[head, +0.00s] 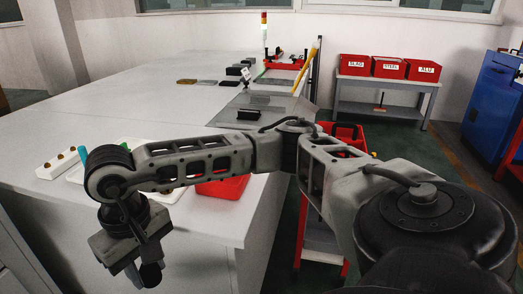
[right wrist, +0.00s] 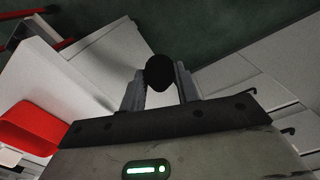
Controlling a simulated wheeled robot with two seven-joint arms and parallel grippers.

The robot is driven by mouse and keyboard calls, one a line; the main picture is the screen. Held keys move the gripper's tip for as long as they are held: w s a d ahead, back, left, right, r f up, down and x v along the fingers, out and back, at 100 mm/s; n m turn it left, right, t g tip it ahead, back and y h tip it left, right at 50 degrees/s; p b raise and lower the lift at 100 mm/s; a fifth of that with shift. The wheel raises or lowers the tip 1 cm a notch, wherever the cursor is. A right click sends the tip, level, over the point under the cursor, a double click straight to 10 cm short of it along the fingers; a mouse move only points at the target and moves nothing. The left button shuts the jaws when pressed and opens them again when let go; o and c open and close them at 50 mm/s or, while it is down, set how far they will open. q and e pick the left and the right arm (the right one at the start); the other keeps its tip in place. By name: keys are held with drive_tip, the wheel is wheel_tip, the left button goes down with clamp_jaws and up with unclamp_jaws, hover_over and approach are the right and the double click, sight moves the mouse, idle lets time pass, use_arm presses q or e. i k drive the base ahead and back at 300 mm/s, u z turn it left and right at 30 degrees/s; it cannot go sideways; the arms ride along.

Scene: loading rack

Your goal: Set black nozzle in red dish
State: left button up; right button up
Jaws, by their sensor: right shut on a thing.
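My right gripper (head: 142,272) hangs pointing down in front of the white table's near side, off the tabletop. It is shut on the black nozzle (head: 151,274), which shows as a dark round end between the two fingers (right wrist: 160,90) in the right wrist view (right wrist: 160,71). The red dish (head: 223,188) sits on the tabletop near its right front corner, partly hidden behind my right arm. A red shape that looks like the same dish shows at the left of the right wrist view (right wrist: 38,125), apart from the nozzle. My left gripper is not in view.
The white table (head: 60,205) has drawers below its front edge. A white block with several small knobs (head: 58,164) and a tray lie left of my arm. A grey plate (head: 268,103) lies further back. A red cart (head: 322,238) stands right of the table.

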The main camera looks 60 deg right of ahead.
sight(224, 182)
drive_tip(key=u, duration=0.9)
drive_tip(key=i, duration=0.8)
drive_tip(key=z, duration=2.6)
